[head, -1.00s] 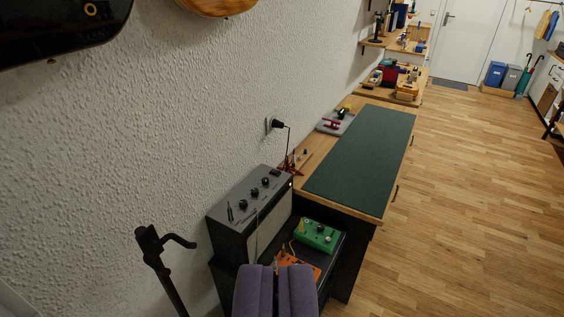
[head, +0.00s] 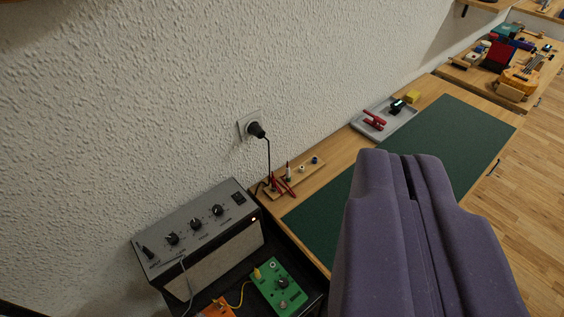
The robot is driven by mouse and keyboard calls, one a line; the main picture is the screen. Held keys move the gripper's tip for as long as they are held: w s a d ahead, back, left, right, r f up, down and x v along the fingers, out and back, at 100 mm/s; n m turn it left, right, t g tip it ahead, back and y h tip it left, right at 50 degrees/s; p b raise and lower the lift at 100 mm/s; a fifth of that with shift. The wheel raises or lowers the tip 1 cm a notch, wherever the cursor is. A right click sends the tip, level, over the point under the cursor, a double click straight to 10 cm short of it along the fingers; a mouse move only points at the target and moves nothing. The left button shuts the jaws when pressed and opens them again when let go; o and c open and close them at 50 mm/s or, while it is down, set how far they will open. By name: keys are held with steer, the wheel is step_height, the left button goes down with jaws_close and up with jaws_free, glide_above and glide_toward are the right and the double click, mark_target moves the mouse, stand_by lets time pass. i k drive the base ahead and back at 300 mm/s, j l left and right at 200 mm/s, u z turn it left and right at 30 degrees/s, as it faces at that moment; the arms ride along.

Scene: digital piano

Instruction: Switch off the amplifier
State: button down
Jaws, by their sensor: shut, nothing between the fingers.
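The amplifier (head: 215,262) is a grey and black box at the lower left of the head view, against the wall. Its top panel carries several black knobs (head: 195,224) and a dark rocker switch (head: 238,198) near the right end. A small light (head: 254,219) glows at its right front corner. A cable with a black plug (head: 256,130) runs from the wall socket down behind the amplifier's right end. My gripper (head: 400,165) is at the right, in front of the green mat, apart from the amplifier. Its purple fingers are shut with nothing between them.
A green pedal (head: 280,287) and an orange pedal (head: 217,309) sit in front of the amplifier. The workbench with a green mat (head: 455,125) holds a grey tray (head: 384,122) and small tools on a wooden strip (head: 308,171). Floor is open at right.

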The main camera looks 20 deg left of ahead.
mark_target(238, 196)
steer(key=i+l, duration=0.25)
steer(key=l, duration=0.15)
steer(key=i+l+u, duration=0.1)
steer(key=i+l, duration=0.2)
steer(key=i+j, duration=0.3)
steer(key=j, duration=0.15)
